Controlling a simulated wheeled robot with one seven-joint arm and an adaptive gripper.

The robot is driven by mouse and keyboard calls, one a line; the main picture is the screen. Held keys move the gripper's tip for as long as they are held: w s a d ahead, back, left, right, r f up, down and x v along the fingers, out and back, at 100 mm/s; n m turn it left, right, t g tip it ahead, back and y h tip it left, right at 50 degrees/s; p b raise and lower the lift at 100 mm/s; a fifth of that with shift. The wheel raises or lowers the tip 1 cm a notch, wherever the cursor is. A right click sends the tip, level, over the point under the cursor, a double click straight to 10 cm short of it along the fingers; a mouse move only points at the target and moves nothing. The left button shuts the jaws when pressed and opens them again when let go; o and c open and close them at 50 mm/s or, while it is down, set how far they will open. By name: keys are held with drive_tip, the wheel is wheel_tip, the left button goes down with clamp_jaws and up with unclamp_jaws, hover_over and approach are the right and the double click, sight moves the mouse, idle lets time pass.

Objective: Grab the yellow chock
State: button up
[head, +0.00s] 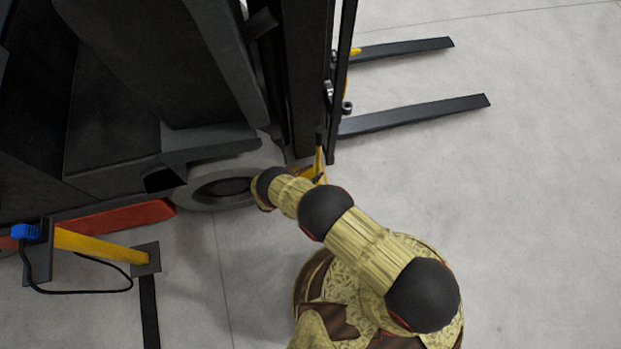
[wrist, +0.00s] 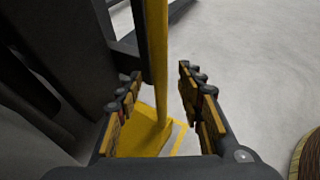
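The yellow chock (head: 309,172) sits on the floor by the forklift's front wheel, partly hidden behind my arm in the head view. In the wrist view, its wedge-shaped yellow base (wrist: 146,136) lies below and beyond my fingers, with a tall yellow handle (wrist: 156,50) rising from it. My gripper (wrist: 160,76) is open, with one finger on each side of the handle in the picture. Gaps show between the handle and both fingers. I cannot tell whether the handle is fully within finger depth. The gripper itself is mostly hidden by my arm in the head view.
A dark forklift (head: 115,95) fills the left, with its wheel (head: 225,188) close to my arm's end. Its forks (head: 415,114) extend right. A yellow bar (head: 95,244) with a black cable stands lower left. Floor at right is clear.

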sight(317, 170)
drive_tip(key=x, duration=0.3)
drive_tip(key=shift+w+d+f+b, duration=0.1)
drive_tip(key=shift+f+b, duration=0.05)
drive_tip(key=shift+b, duration=0.2)
drive_tip(key=shift+c, duration=1.2)
drive_tip(key=c, duration=0.7)
clamp_jaws()
drive_tip(key=shift+w, duration=0.15)
